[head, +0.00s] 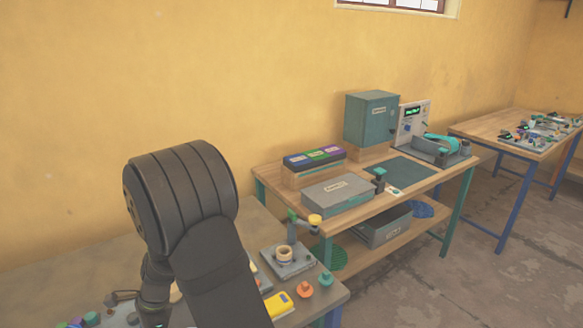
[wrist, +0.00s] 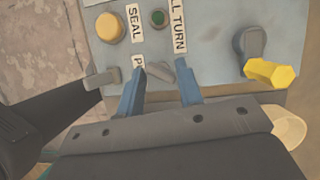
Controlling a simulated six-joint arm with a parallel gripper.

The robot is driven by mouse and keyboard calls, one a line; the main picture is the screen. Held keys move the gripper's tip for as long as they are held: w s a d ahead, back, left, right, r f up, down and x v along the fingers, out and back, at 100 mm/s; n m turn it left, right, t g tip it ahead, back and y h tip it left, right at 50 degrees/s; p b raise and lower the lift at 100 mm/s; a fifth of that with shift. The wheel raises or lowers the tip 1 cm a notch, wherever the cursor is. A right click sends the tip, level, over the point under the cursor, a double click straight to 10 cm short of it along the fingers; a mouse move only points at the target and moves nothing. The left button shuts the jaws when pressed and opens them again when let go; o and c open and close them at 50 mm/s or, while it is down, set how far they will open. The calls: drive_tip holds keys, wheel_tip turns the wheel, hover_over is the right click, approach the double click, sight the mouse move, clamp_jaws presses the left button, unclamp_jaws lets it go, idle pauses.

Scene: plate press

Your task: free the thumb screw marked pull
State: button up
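In the wrist view, the two blue fingers of my gripper (wrist: 161,80) stand apart over a grey-blue panel (wrist: 215,45). A grey winged thumb screw (wrist: 158,71) lies between the fingertips, with a gap visible towards the right finger. A second grey winged piece (wrist: 101,79) sits left of the left finger. A white label starting with P (wrist: 138,62) is between the two, partly covered by the left finger, so I cannot tell which piece it marks. The head view does not show the gripper.
The panel also bears an orange round knob (wrist: 110,27), a small green button (wrist: 157,17), a dark grey lever (wrist: 250,44) and a yellow hexagonal knob (wrist: 270,72). In the head view, orange (head: 305,289) and teal (head: 326,279) knobs stand near the bench edge.

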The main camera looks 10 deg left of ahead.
idle(0.6)
wheel_tip(320, 180, up, 17)
drive_tip(key=n+t+h, duration=0.3)
drive_tip(key=n+t, duration=0.1)
drive_tip(key=n, duration=0.6)
drive_tip(key=f, duration=1.7)
drive_tip(key=shift+s+a+f, duration=0.15)
drive_tip(key=shift+s+a, duration=0.05)
drive_tip(key=shift+s, duration=0.05)
drive_tip(key=shift+c, duration=0.2)
